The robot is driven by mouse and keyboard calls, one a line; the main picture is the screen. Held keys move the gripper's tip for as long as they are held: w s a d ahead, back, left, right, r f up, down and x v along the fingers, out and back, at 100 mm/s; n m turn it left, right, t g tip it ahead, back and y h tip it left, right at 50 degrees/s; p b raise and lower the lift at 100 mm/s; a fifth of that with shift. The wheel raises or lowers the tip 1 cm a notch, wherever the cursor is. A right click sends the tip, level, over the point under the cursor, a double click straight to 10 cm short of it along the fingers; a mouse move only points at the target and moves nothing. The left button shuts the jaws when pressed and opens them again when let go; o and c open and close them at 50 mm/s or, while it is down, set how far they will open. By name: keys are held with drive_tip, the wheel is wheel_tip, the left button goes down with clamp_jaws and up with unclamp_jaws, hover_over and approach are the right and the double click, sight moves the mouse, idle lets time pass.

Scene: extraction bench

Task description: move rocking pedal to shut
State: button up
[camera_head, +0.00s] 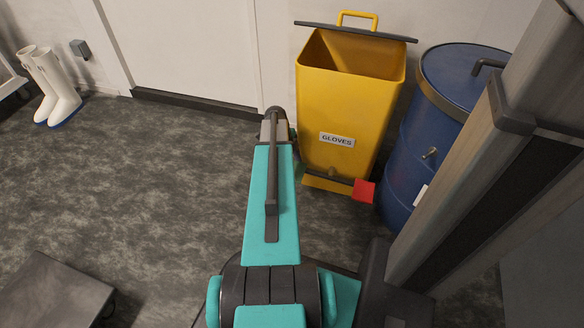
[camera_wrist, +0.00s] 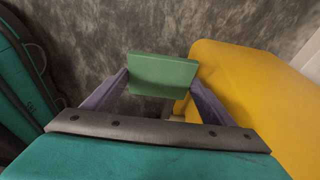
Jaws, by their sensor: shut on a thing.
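A yellow bin (camera_head: 348,110) labelled GLOVES stands by the wall in the head view, its top open and its lid (camera_head: 340,30) standing up at the back. The rocking pedal is a dark bar at the bin's foot with a red pad (camera_head: 364,191) on its right end. In the wrist view, a green pedal pad (camera_wrist: 163,75) sits between the two purple fingers of my gripper (camera_wrist: 160,82), which is shut on it. The pedal's exact tilt is hard to tell.
A blue drum (camera_head: 445,120) stands close to the right of the bin. White boots (camera_head: 55,88) stand at the far left. A dark flat-topped object (camera_head: 55,292) is at the lower left.

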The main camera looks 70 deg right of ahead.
drive_tip(key=shift+s+r+p, duration=0.3)
drive_tip(key=shift+r+p, duration=0.1)
drive_tip(key=shift+r, duration=0.1)
drive_tip(key=shift+s+r+p, duration=0.3)
drive_tip(key=shift+r+p, duration=0.05)
drive_tip(key=shift+r, duration=0.15)
drive_tip(key=shift+s, duration=0.1)
drive_tip(key=o, duration=1.2)
